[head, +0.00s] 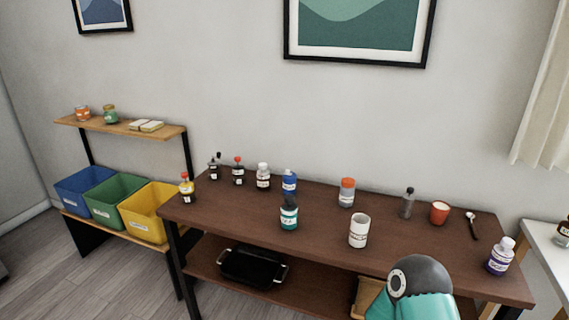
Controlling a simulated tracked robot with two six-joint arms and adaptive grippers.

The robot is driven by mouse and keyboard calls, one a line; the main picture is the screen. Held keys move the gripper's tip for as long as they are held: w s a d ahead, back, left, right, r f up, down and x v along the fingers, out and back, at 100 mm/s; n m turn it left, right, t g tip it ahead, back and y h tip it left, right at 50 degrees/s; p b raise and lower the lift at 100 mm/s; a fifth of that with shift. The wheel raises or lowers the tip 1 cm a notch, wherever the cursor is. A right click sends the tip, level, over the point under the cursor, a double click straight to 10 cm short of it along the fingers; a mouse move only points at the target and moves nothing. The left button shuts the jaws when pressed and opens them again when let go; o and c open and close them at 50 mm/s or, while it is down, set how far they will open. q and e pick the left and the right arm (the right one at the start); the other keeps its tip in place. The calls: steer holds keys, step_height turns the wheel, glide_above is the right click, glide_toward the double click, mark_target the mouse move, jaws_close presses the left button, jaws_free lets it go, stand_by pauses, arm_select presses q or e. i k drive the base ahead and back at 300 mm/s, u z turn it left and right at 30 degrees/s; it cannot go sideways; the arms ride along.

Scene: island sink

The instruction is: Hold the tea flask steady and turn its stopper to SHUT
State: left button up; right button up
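Several small labelled bottles and jars stand on the dark wooden table; the labels are too small to read, so I cannot tell surely which is the tea flask. A teal container with a dark top (289,213) stands upright left of the middle. A grey one with a dark top (407,204) and a pale one with an orange top (347,192) stand further right. No stopper's setting can be read. Neither gripper shows; only a rounded teal and dark grey part of my arm rises at the bottom edge, hiding part of the table's front.
A black tray (252,268) is on the lower shelf. Blue, green and yellow bins (146,213) stand left.

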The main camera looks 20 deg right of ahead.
mark_target(289, 204)
steer(key=z, duration=0.15)
steer(key=i, duration=0.7)
steer(key=z, duration=0.55)
